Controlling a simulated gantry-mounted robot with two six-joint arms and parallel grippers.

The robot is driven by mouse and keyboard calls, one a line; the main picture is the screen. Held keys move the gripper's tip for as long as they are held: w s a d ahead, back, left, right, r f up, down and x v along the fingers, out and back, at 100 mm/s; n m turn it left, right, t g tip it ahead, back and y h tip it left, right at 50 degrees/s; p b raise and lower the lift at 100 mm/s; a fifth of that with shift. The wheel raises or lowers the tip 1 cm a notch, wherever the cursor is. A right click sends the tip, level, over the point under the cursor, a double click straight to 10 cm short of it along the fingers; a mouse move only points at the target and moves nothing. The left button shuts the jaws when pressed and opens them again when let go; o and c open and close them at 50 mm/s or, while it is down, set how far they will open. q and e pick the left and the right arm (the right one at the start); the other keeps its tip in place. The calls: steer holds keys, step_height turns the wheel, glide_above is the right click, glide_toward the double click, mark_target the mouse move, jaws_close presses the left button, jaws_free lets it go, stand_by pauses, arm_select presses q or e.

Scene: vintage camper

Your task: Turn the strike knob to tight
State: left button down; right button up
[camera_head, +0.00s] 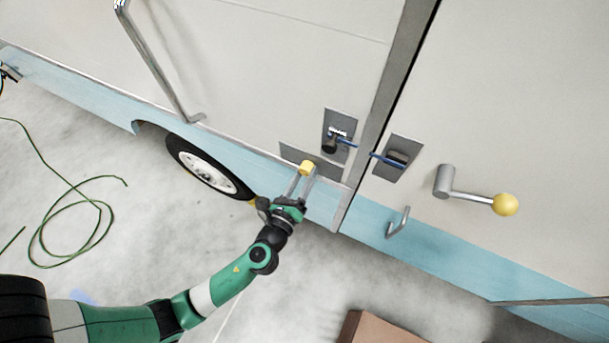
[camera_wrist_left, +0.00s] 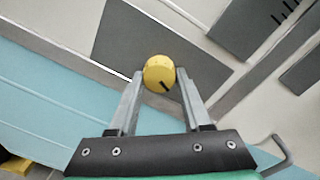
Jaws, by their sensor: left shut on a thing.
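The strike knob is a yellow round knob (camera_head: 306,168) on a grey plate (camera_head: 325,170) low on the camper wall, left of the door gap. In the left wrist view the knob (camera_wrist_left: 160,72) shows a dark pointer line toward the lower right. My left gripper (camera_head: 304,173) is shut on the knob, with one finger on each side; its fingers also show in the left wrist view (camera_wrist_left: 158,84). Any tight or loose marks on the plate are too small to tell.
A latch plate with a dark knob (camera_head: 340,136) sits above, and a second plate (camera_head: 397,158) lies across the gap. A lever with a yellow ball (camera_head: 505,204) and a small hook handle (camera_head: 399,222) are at the right. A green hose (camera_head: 65,215) lies on the floor.

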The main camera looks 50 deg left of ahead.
arm_select(q)
steer(key=n+b, duration=0.1)
steer(key=n, duration=0.4)
steer(key=n+b, duration=0.2)
steer(key=n, duration=0.3)
steer(key=shift+r+n+h, duration=0.1)
steer(key=shift+n+h, duration=0.2)
steer(key=n+b, duration=0.1)
steer(key=n, duration=0.1)
steer(key=n+b, duration=0.2)
steer(key=n, duration=0.1)
steer(key=shift+t+h, duration=0.3)
steer(key=n+b, duration=0.2)
steer(key=n, duration=0.3)
steer(key=shift+a+r+n+b, duration=0.1)
steer(key=shift+r+n+b, duration=0.05)
steer(key=shift+n+b, duration=0.2)
steer(key=shift+c, duration=1.8)
jaws_free()
steer(key=shift+s, duration=0.1)
